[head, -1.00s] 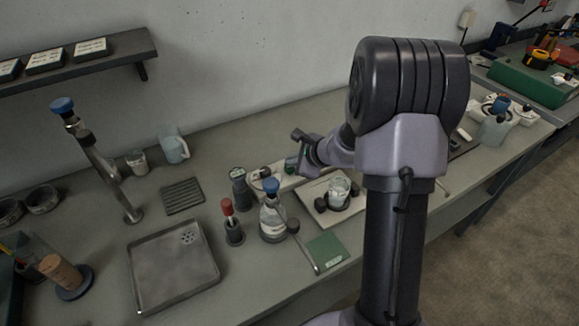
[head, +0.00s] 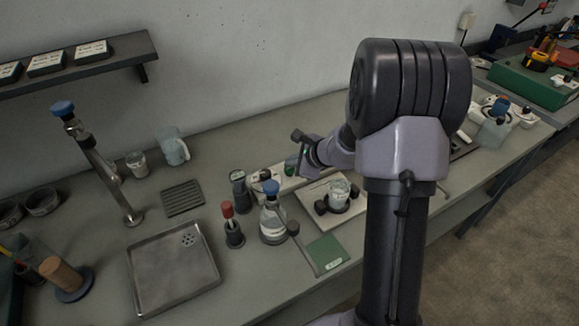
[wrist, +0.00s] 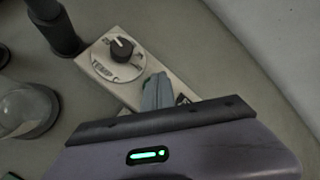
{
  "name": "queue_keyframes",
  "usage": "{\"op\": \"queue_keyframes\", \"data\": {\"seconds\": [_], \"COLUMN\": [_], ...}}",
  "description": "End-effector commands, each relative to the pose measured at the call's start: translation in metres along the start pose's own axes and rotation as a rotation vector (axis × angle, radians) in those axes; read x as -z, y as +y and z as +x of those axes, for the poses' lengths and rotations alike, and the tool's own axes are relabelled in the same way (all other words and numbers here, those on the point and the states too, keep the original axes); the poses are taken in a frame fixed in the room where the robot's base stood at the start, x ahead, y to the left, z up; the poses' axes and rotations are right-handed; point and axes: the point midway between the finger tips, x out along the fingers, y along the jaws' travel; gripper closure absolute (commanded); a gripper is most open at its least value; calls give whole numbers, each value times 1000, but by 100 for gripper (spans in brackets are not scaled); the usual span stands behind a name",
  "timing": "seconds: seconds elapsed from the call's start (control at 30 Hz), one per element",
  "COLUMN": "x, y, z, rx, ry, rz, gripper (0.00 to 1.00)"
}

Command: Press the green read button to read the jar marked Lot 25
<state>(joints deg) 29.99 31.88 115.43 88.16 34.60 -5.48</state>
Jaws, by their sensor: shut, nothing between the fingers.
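A pale control panel (wrist: 118,62) with a black dial (wrist: 121,49) shows in the wrist view. My gripper (wrist: 158,80) is shut and empty, its fingers over the panel just right of the dial. Whether the fingertips touch the panel cannot be told. No green button shows; the fingers cover part of the panel. In the head view the panel (head: 286,185) lies on the bench under my gripper. A small glass jar (head: 340,190) stands on a pale plate (head: 346,213) to the right, among dark knobs. No Lot 25 marking is readable.
A blue-capped flask (head: 272,222), a red-topped bottle (head: 234,234) and a dark cylinder (head: 239,190) stand left of the plate. A green pad (head: 327,254) lies in front. A metal tray (head: 175,275) lies left. A dark post (wrist: 62,35) stands beside the panel.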

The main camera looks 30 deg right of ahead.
Motion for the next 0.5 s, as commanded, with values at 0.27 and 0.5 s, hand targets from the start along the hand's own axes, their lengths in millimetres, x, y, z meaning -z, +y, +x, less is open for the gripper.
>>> {"op": "queue_keyframes", "data": {"seconds": [0.27,0.5], "x": [-6,-6], "y": [-6,-7], "z": [-8,-9], "rx": [1,1], "ry": [0,0], "rz": [0,0], "gripper": [100,100]}}
